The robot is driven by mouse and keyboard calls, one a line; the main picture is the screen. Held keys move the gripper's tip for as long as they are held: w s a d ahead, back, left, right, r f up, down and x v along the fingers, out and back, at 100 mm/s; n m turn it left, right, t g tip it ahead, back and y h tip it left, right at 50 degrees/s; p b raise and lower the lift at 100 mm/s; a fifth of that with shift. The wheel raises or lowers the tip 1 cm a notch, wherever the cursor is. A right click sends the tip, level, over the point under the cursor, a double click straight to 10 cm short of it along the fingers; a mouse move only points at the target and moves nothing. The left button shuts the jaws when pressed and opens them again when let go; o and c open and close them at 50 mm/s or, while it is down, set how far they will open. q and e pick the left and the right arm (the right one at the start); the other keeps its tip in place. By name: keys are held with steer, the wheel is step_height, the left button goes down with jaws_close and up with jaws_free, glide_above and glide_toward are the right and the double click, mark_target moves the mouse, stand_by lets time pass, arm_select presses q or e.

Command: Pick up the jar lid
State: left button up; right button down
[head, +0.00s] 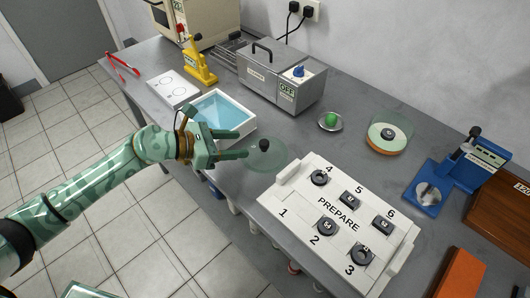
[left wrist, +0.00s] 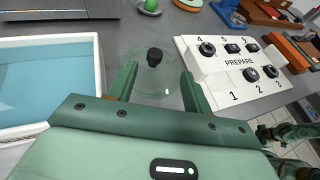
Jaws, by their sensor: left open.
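The jar lid (head: 268,156) looks like a clear round disc with a black knob, over the grey bench left of the white PREPARE board. In the left wrist view the lid (left wrist: 172,84) shows between and just beyond my fingers, with its knob (left wrist: 154,57) near the middle of the gap. My left gripper (head: 243,143) is open and empty, its fingertips at the lid's near edge; I cannot tell whether they touch it. Green parts at the lower right of the left wrist view may be my right gripper (left wrist: 285,133); its jaws are unclear.
The PREPARE board (head: 290,190) with several dark weights stands close right of the lid. A blue-filled white tray (head: 250,127) is close behind my left gripper. A grey bath (head: 270,80), a green ball on a dish (head: 331,119) and a blue device (head: 425,197) stand farther off.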

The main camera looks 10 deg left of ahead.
mark_target(263, 142)
arm_select(q)
steer(key=x, duration=0.4)
steer(key=shift+w+f, duration=0.25)
steer(key=shift+f, duration=0.05)
steer(key=shift+w+d+f+b, duration=0.75)
steer(key=shift+w+d+b, duration=0.05)
steer(key=shift+w+d, duration=0.05)
steer(key=shift+x, duration=1.1)
steer(key=shift+d, duration=0.25)
steer(key=shift+a+r, duration=0.15)
steer(key=shift+a, duration=0.05)
steer(key=c, duration=1)
jaws_close()
steer(key=shift+r, duration=0.1)
arm_select(e)
steer(key=shift+s+d+f, duration=0.1)
steer(key=shift+s+f, duration=0.2)
steer(key=shift+f, duration=0.55)
